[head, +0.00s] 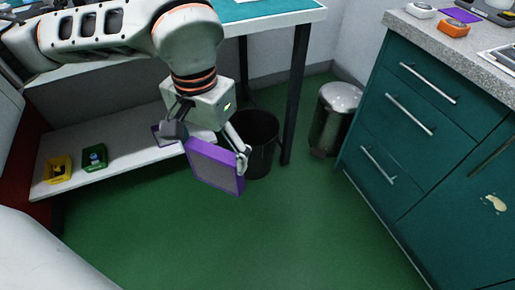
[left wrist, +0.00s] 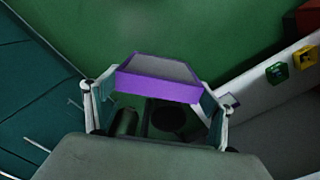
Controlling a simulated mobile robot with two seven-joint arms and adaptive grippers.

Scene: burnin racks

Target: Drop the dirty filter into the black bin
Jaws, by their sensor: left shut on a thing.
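The dirty filter, a flat grey panel with a purple frame (head: 214,166), hangs tilted in my left gripper (head: 212,150). My left gripper is shut on it, with a finger at each side. In the left wrist view the filter (left wrist: 158,78) spans between the two fingers (left wrist: 156,100). The black bin (head: 262,158) stands open-topped on the floor just behind and right of the filter, partly hidden by the gripper and filter. In the left wrist view the bin (left wrist: 168,122) shows below the filter. My right gripper is not in view.
A low white shelf (head: 110,150) holds a yellow bin (head: 58,170), a green bin (head: 94,158) and a partly hidden purple-edged piece (head: 160,138). A table leg (head: 297,95) stands beside the black bin. A metal-lidded can (head: 335,115) and green drawers (head: 410,125) are right.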

